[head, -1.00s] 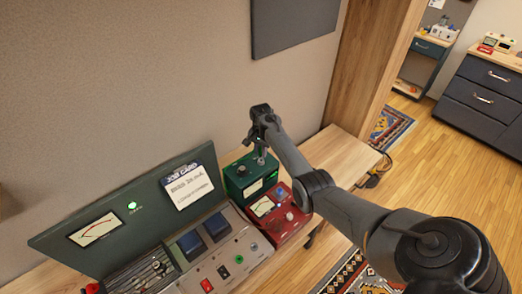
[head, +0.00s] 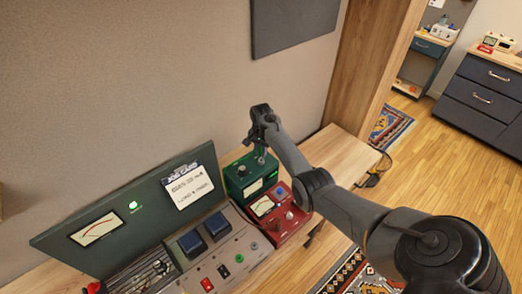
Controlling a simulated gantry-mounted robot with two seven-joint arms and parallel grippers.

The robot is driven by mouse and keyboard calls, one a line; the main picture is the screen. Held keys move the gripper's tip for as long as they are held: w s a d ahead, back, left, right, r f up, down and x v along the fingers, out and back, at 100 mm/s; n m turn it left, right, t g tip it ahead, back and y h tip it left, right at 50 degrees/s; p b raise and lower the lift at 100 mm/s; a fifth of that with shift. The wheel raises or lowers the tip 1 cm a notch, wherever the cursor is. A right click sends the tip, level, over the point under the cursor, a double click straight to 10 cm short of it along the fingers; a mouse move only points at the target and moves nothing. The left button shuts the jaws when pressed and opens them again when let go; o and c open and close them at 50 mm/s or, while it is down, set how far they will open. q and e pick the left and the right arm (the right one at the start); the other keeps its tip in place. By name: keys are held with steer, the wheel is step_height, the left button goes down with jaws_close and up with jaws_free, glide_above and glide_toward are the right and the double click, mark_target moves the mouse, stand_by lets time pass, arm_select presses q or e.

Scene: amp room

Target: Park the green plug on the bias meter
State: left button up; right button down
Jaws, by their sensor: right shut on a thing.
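My right gripper (head: 262,153) points down just above the dark green meter box (head: 234,187), at the right end of the console. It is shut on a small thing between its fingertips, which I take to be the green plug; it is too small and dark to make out. The green box has a knob on its top and a lit dial on its front. A red meter box (head: 287,229) with a pale dial stands in front of it, touching or close. I cannot read which box is the bias meter. My left gripper is out of view.
The green console panel (head: 60,247) carries a dial, a green lamp (head: 135,207) and a job card (head: 192,188). Its grey deck (head: 237,260) has switches and coloured sockets. The wooden bench top (head: 342,160) is clear to the right. A wall rises behind.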

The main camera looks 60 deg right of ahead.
steer(key=shift+f, duration=0.3)
steer(key=shift+f+b, duration=0.5)
steer(key=shift+f, duration=0.15)
stand_by(0.4)
steer(key=shift+f, duration=0.4)
steer(key=shift+f+b, duration=0.45)
stand_by(0.5)
steer(key=c, duration=0.9)
jaws_free()
steer(key=shift+r, duration=0.5)
step_height(320, 180, up, 10)
steer(key=shift+f, duration=0.1)
